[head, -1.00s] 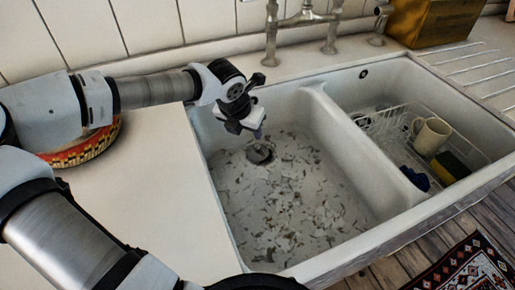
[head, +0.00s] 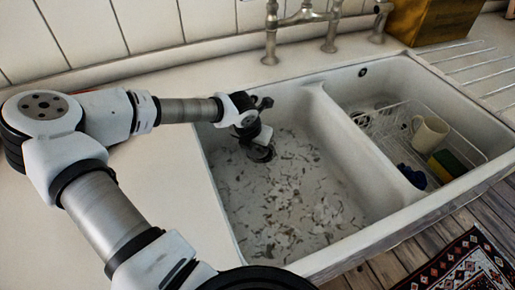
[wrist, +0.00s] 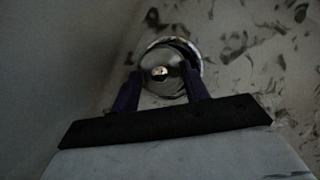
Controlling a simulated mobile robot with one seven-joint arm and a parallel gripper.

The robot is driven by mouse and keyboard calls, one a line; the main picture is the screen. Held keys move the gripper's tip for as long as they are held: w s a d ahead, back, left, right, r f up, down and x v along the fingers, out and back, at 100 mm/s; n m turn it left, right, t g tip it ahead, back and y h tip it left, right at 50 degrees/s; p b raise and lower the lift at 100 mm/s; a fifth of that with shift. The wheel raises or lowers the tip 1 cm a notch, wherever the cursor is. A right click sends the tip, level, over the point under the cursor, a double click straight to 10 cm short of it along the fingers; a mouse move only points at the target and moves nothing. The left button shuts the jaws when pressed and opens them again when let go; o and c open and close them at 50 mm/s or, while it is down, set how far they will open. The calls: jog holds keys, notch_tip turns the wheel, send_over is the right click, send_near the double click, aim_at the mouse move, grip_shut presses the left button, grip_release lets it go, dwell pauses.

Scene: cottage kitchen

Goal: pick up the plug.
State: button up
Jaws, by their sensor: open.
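The plug (wrist: 165,60) is a round, shiny metal disc with a small knob, in the drain at the back left of the left sink basin. In the head view my gripper (head: 256,147) is low in that basin, right over the drain, and partly hides the plug (head: 262,156). In the wrist view my gripper (wrist: 161,80) is open. Its two dark fingers reach down on either side of the plug's near part. I cannot tell whether they touch it.
The left basin (head: 285,205) has dark and pale scraps over its floor, with steep white walls close to my gripper. A divider (head: 365,140) separates it from the right basin, where a wire rack holds a cream mug (head: 430,133) and a sponge (head: 448,165). Taps (head: 300,22) stand behind.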

grip_shut()
notch_tip(320, 180, up, 20)
jog(key=b, duration=0.1)
dwell(0.6)
jog(key=shift+r, duration=0.15)
jog(key=shift+r+p, duration=1.15)
jog(key=shift+r, duration=1.2)
